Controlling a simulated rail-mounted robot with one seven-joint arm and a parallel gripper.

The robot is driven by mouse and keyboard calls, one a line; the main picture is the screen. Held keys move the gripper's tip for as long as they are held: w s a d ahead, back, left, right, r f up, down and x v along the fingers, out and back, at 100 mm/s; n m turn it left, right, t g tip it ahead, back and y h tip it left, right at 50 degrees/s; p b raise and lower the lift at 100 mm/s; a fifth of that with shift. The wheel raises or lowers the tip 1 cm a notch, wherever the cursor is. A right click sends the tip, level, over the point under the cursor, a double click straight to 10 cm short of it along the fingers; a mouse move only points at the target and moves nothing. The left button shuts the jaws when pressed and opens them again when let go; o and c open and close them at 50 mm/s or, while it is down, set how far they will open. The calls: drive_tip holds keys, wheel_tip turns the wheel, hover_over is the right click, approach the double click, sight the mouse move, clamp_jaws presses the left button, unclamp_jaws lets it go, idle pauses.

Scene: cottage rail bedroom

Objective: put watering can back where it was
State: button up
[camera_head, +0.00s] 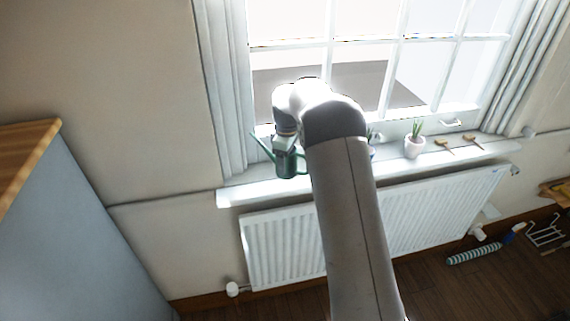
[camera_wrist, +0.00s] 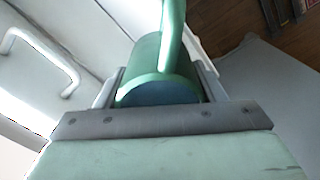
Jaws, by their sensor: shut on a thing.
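The green watering can (camera_head: 287,164) is at the left part of the white windowsill (camera_head: 243,190), roughly upright, with its thin spout pointing up to the left. I cannot tell whether its base touches the sill or hangs just above it. My gripper (camera_head: 286,143) comes down on it from above, and my arm hides the sill just to its right. In the wrist view the green can (camera_wrist: 165,60) sits between the two fingers of my gripper (camera_wrist: 160,88), which is shut on its body. The sill under the can is partly hidden.
A white pot with a plant (camera_head: 414,146) and small wooden-handled tools (camera_head: 455,145) stand and lie farther right on the sill. The window (camera_head: 345,75) is behind, a radiator (camera_head: 440,212) below. A grey-blue cabinet (camera_head: 70,240) with a wooden top is at left.

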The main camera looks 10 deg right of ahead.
drive_tip(key=shift+w+a+f, duration=0.1)
drive_tip(key=shift+w+f, duration=0.25)
drive_tip(key=shift+f, duration=0.05)
drive_tip(key=shift+w+f+p, duration=0.15)
drive_tip(key=shift+f+p, duration=0.15)
drive_tip(key=shift+f, duration=1.5)
drive_tip(key=o, duration=1.2)
drive_tip(key=shift+f, duration=0.1)
drive_tip(key=shift+o, duration=0.2)
